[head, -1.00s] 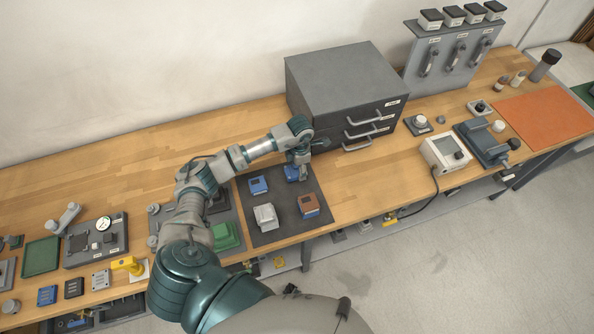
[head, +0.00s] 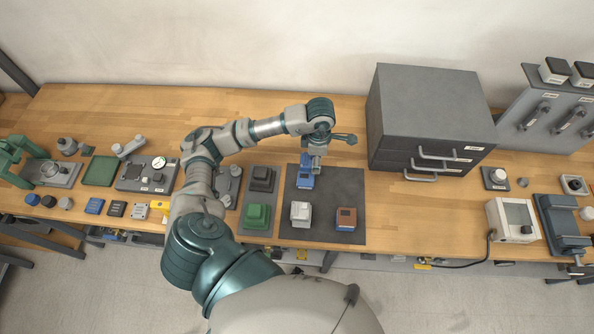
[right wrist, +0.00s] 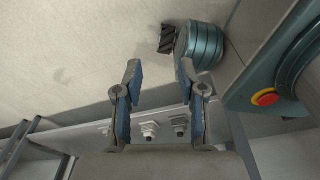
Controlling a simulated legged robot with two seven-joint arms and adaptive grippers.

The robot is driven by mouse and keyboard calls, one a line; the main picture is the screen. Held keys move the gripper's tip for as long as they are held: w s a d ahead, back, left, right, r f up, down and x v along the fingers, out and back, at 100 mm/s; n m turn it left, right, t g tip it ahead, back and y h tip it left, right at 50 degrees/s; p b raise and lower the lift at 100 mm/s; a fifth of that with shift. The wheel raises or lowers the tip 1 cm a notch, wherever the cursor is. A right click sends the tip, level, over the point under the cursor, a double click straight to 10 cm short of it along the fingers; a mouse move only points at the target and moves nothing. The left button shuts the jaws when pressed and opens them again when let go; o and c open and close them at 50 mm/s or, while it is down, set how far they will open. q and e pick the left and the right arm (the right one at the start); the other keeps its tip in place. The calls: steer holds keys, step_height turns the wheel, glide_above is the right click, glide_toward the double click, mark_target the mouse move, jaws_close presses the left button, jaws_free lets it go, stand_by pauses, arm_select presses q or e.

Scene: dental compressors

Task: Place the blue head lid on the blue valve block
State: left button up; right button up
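The blue valve block (head: 304,183) sits at the far left of a dark mat (head: 335,190) in the head view. My left gripper (head: 316,165) is right over it, pointing down. A small blue piece, which I take to be the blue head lid (head: 306,170), is at its fingertips. The fingers are small and partly hidden by the wrist. I cannot tell whether the lid touches the block. My right gripper (right wrist: 159,75) is open and empty in the right wrist view, away from the mat.
A grey board to the left holds a green block (head: 257,216) and a dark block (head: 262,178). A grey drawer cabinet (head: 430,110) stands behind right. The mat's far right is clear.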

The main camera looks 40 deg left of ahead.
arm_select(q)
glide_above(311, 179)
step_height(311, 179, down, 5)
steer(key=shift+d+f+p, duration=0.15)
steer(key=shift+f+p, duration=0.05)
steer(key=shift+p, duration=0.15)
steer(key=shift+f, duration=0.35)
steer(key=f, duration=0.3)
steer(key=shift+w+a+f, duration=0.1)
steer(key=shift+a+f, duration=0.1)
steer(key=shift+a, duration=0.05)
steer(key=shift+d+f, duration=0.15)
steer(key=shift+f, duration=0.05)
steer(key=shift+d+r, duration=0.1)
steer(key=shift+d, duration=0.1)
arm_select(e)
steer(key=shift+s+a+r, duration=0.2)
steer(key=shift+s+r, duration=0.4)
steer(key=shift+s, duration=0.15)
arm_select(q)
steer(key=o, duration=1.4)
steer(key=shift+a, duration=0.15)
arm_select(e)
steer(key=shift+s+d+f, duration=0.15)
steer(key=shift+s+d, duration=0.2)
steer(key=shift+d, duration=0.05)
arm_select(q)
steer(key=shift+a, duration=0.1)
